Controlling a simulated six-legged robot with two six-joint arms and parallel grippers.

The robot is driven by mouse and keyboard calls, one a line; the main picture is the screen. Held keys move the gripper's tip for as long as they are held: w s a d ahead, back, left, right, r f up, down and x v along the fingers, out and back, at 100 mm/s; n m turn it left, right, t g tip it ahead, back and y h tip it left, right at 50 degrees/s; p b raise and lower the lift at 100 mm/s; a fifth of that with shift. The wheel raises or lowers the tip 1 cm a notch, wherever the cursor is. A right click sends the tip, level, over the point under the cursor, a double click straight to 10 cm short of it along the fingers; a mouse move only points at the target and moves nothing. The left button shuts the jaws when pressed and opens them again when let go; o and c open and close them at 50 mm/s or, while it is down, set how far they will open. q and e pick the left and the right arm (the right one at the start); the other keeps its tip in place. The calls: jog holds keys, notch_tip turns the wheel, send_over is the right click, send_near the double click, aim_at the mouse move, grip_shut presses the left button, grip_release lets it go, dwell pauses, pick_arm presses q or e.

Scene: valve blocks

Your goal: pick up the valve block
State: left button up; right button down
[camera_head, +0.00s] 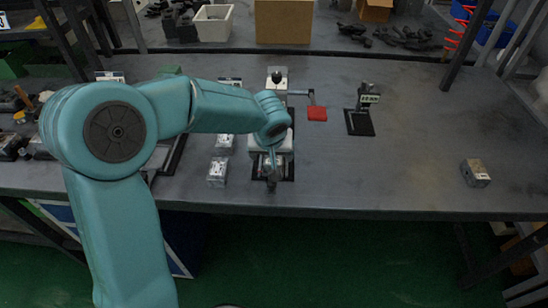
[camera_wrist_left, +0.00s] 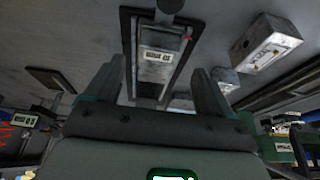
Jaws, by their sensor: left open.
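Silver-grey valve blocks show in the head view: one (camera_head: 217,172) lies near the table's front edge, just left of my left gripper (camera_head: 272,172), and another (camera_head: 225,143) lies behind it. A third block (camera_head: 475,173) lies alone at the right. In the left wrist view my left gripper (camera_wrist_left: 159,66) is open, with a finger on each side of a black fixture carrying a labelled grey piece (camera_wrist_left: 158,52). I cannot tell if that piece is a valve block. A valve block (camera_wrist_left: 265,45) lies outside the fingers at upper right. My left arm hides part of the fixture in the head view.
A red pad (camera_head: 317,114) and a black stand with a label (camera_head: 364,110) are right of the fixture. A white bin (camera_head: 213,24) and a cardboard box (camera_head: 284,21) stand at the back. The table between the stand and the right-hand block is clear.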

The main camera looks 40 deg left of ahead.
aim_at(267, 164)
pick_arm(q)
jog(key=x, duration=0.3)
jog(key=shift+w+f, duration=0.15)
jog(key=shift+f, duration=0.25)
jog(key=shift+d+r, duration=0.1)
jog(key=c, duration=1.5)
jog(key=shift+o, duration=0.2)
jog(key=shift+r, duration=0.1)
